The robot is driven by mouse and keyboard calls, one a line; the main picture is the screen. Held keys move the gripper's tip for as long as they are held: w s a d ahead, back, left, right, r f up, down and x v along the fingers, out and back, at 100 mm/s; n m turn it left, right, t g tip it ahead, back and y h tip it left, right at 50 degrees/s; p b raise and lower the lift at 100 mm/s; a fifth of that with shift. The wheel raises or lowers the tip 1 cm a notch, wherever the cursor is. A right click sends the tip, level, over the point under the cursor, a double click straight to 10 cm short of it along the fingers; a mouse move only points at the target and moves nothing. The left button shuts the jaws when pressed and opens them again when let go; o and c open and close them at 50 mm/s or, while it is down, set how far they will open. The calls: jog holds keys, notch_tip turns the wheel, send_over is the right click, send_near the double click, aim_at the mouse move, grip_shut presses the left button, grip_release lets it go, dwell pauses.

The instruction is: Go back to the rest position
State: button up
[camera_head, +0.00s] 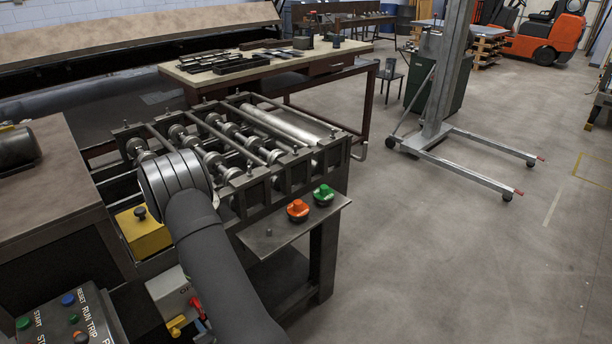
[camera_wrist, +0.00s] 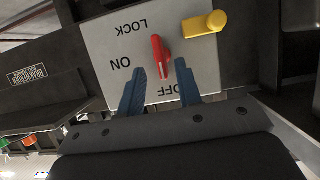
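In the wrist view my gripper (camera_wrist: 159,68) has two blue fingers standing apart, with visible gaps on either side of a red switch handle (camera_wrist: 158,55). The handle sits on a pale panel (camera_wrist: 98,43) lettered LOCK, ON and OFF, upside down in this view. The handle's pale-marked end points down between the fingers, towards OFF. A yellow lever (camera_wrist: 205,23) is at the panel's upper right. In the head view the red handle (camera_head: 195,306) and yellow lever (camera_head: 177,325) show beside my arm at the bottom.
The roll-forming machine (camera_head: 250,135) stands beside my arm, with orange (camera_head: 298,209) and green (camera_head: 323,194) buttons on its side plate. A control box (camera_head: 62,310) and yellow box (camera_head: 143,232) are close at left. The floor (camera_head: 450,250) at right is open.

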jog(key=x, duration=0.5)
jog(key=shift+w+a+f, duration=0.1)
jog(key=shift+w, duration=0.05)
jog(key=v, duration=1.2)
jog(key=x, duration=1.2)
jog(key=shift+w, duration=0.1)
jog(key=m+g+y, duration=0.1)
jog(key=m+y, duration=0.1)
jog(key=m, duration=0.2)
jog(key=shift+g, duration=0.4)
